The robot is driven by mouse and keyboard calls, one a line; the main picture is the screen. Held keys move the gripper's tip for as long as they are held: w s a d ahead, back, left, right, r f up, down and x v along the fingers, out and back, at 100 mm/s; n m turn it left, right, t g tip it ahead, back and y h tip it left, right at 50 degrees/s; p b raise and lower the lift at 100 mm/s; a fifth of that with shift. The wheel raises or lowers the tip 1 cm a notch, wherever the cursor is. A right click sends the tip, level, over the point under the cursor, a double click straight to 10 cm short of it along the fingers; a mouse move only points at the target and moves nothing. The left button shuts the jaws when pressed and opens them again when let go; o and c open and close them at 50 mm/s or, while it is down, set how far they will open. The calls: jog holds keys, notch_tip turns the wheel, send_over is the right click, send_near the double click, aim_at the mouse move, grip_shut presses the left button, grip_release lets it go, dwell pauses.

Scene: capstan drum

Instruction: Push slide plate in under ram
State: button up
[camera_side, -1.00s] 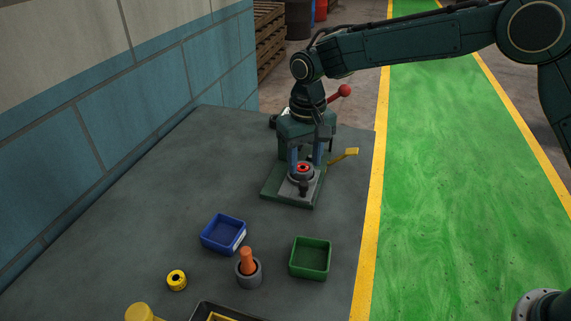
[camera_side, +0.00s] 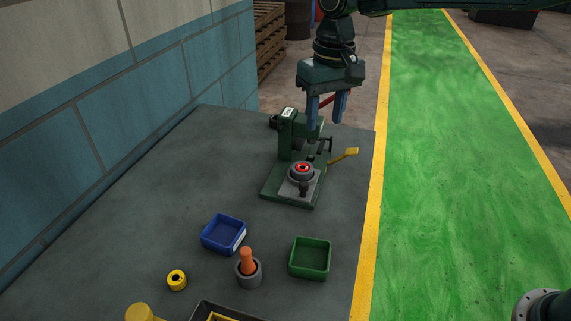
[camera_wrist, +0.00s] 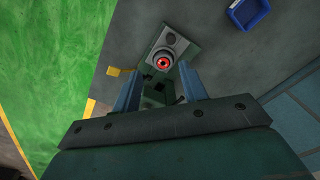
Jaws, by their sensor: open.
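The slide plate (camera_side: 307,186) is a light grey plate on the green base of the press (camera_side: 287,138). It sticks out toward the front of the press. A grey round part with a red ring (camera_side: 301,170) sits on it, and a dark knob (camera_side: 304,188) stands near its front end. The plate also shows in the wrist view (camera_wrist: 172,42). My gripper (camera_side: 326,125) is open and empty, above the press with its blue fingers pointing down. It is apart from the plate.
A yellow-ended lever (camera_side: 345,155) juts out right of the press. A blue bin (camera_side: 223,234), a green bin (camera_side: 310,258), a grey cup with an orange handle (camera_side: 248,268) and a yellow roll (camera_side: 177,280) stand in front. The bench left of the press is clear.

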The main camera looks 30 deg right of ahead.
jog(key=s+d+r+t, duration=0.1)
jog(key=s+d+r, duration=0.5)
jog(key=s+d, duration=0.1)
jog(key=shift+s+d+r, duration=0.2)
jog(key=shift+s, duration=0.25)
dwell(0.5)
jog(key=g, duration=0.2)
send_over(304, 183)
notch_tip(304, 183, down, 10)
jog(key=shift+r, duration=0.2)
jog(key=shift+f, duration=0.1)
jog(key=shift+f, duration=6.8)
